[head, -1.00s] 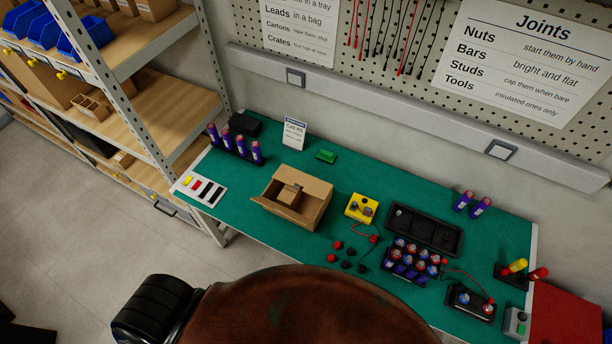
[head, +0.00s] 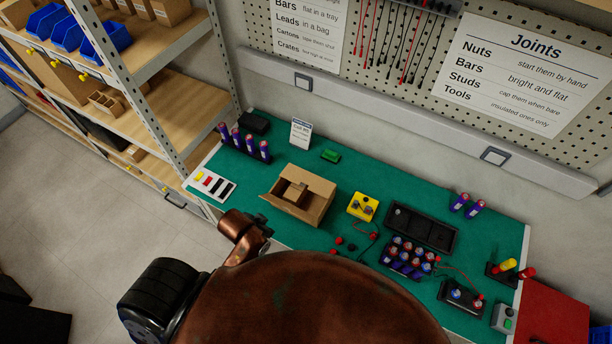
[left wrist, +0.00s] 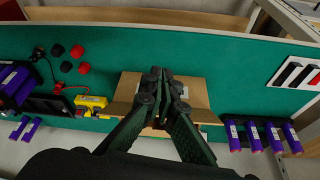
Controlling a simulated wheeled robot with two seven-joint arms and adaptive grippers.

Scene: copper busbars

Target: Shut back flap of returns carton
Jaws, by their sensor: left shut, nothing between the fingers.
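The returns carton (head: 318,201) is a small brown cardboard box on the green bench top in the head view. A flap (head: 283,204) stands out on its left side, and a smaller cardboard piece (head: 295,191) shows at its top. Which flap is the back one is hard to tell. In the left wrist view the carton (left wrist: 194,92) lies behind my left gripper (left wrist: 161,73), whose fingertips are together and empty. The fingers hide the carton's middle; contact cannot be told. In the head view my left wrist shows left of and nearer than the carton. My right gripper is out of view.
A yellow box (head: 362,207) with a red lead stands right of the carton. A black tray (head: 421,229) and a rack of cells (head: 408,258) lie farther right. Purple cells (head: 248,146) and a sign card (head: 300,132) stand behind left.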

